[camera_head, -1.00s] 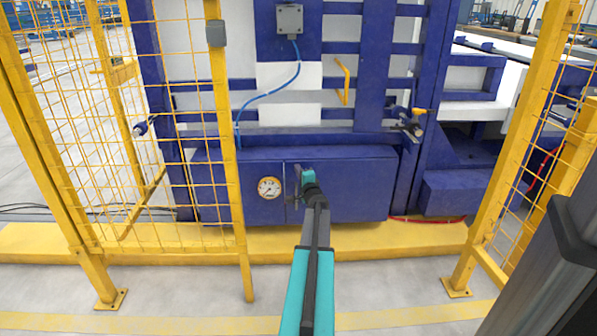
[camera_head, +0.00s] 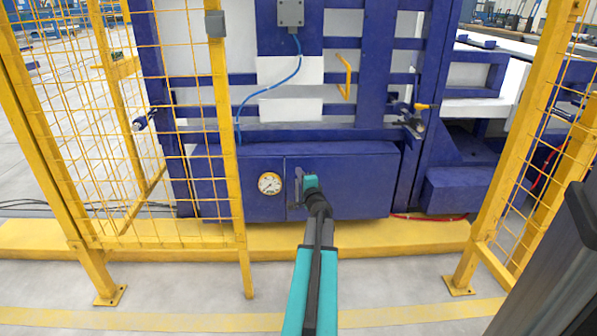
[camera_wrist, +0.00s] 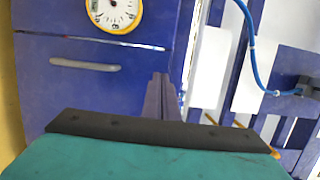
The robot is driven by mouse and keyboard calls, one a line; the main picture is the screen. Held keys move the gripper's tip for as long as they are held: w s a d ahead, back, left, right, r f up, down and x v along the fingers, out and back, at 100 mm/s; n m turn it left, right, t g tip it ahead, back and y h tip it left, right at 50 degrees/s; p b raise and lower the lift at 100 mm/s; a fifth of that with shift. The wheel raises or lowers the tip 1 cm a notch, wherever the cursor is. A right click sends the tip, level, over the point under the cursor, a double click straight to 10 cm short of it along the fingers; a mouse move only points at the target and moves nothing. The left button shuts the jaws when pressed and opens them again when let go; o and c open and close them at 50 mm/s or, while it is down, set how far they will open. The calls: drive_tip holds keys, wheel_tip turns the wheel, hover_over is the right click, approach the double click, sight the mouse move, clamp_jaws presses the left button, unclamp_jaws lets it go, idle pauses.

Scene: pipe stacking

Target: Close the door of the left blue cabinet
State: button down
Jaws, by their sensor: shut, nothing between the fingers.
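The blue cabinet (camera_head: 215,205) stands low in the middle of the head view, with a round gauge (camera_head: 270,183) on its left panel. Its door (camera_head: 365,190) is to the right of a thin vertical seam and looks flush or nearly flush with the front. In the wrist view the door (camera_wrist: 60,95) shows a grey bar handle (camera_wrist: 85,65), with the gauge (camera_wrist: 115,10) beyond the seam. My gripper (camera_head: 299,182) is at the door's left part, near the seam. Its fingers (camera_wrist: 160,85) are together and empty in front of the door; contact cannot be told.
A yellow mesh fence (camera_head: 185,130) stands at the left, and another fence (camera_head: 520,160) at the right. A yellow floor beam (camera_head: 350,238) runs below the cabinet. A blue frame with a yellow handle (camera_head: 345,75) rises above. The floor in front is clear.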

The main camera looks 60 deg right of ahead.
drive_tip(key=s+a+p, duration=0.1)
drive_tip(key=s+a, duration=0.3)
drive_tip(key=a, duration=0.2)
drive_tip(key=shift+a, duration=0.35)
idle(0.6)
